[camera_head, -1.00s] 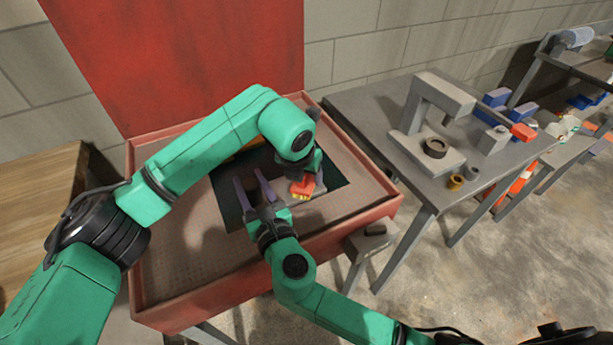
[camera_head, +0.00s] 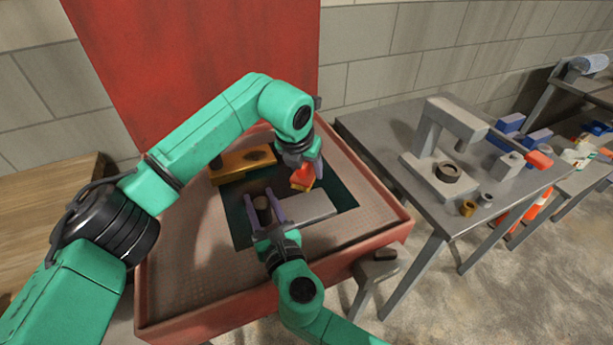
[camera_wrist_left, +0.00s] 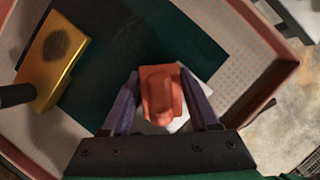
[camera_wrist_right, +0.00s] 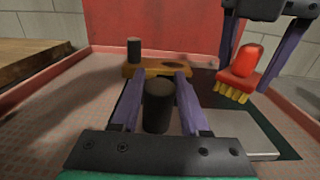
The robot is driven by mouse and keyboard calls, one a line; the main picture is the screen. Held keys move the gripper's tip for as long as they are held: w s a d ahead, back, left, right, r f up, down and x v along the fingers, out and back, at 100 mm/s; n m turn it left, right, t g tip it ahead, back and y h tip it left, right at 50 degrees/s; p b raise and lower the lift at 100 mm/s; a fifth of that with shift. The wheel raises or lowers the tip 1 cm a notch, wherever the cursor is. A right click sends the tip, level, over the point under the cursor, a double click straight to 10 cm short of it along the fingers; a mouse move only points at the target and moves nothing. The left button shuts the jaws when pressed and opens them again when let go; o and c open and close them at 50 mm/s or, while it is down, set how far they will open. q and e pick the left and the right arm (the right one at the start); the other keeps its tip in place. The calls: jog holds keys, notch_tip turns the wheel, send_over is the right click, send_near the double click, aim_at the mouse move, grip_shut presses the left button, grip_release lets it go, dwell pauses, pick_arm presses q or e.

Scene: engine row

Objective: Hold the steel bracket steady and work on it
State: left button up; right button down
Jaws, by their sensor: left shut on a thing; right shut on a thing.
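The steel bracket (camera_head: 308,209) is a flat light-grey plate on the dark green mat (camera_head: 343,197). It also shows in the right wrist view (camera_wrist_right: 243,131). My right gripper (camera_head: 264,203) is shut on an upright dark cylinder (camera_wrist_right: 158,106) at the plate's left end. The fingers hide whether the two join. My left gripper (camera_head: 307,163) is shut on an orange-red brush (camera_head: 302,178) with yellow bristles (camera_wrist_right: 232,92) facing down. The brush is above the plate's far side and looks apart from it. In the left wrist view the brush (camera_wrist_left: 160,92) covers most of the plate.
A yellow block (camera_head: 240,167) with a dark patch and a dark post (camera_wrist_right: 134,49) lies behind. All sit in a red-rimmed tray (camera_head: 385,243) with a tall red back panel (camera_head: 200,60). A grey bench (camera_head: 375,130) with a clamp-like frame (camera_head: 440,135) stands right.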

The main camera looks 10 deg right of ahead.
pick_arm(q)
jog(key=shift+r, duration=1.85)
pick_arm(e)
jog(key=shift+c, duration=1.6)
grip_release()
jog(key=v, duration=1.2)
jog(key=shift+s, duration=0.1)
pick_arm(q)
jog(key=shift+f, duration=0.1)
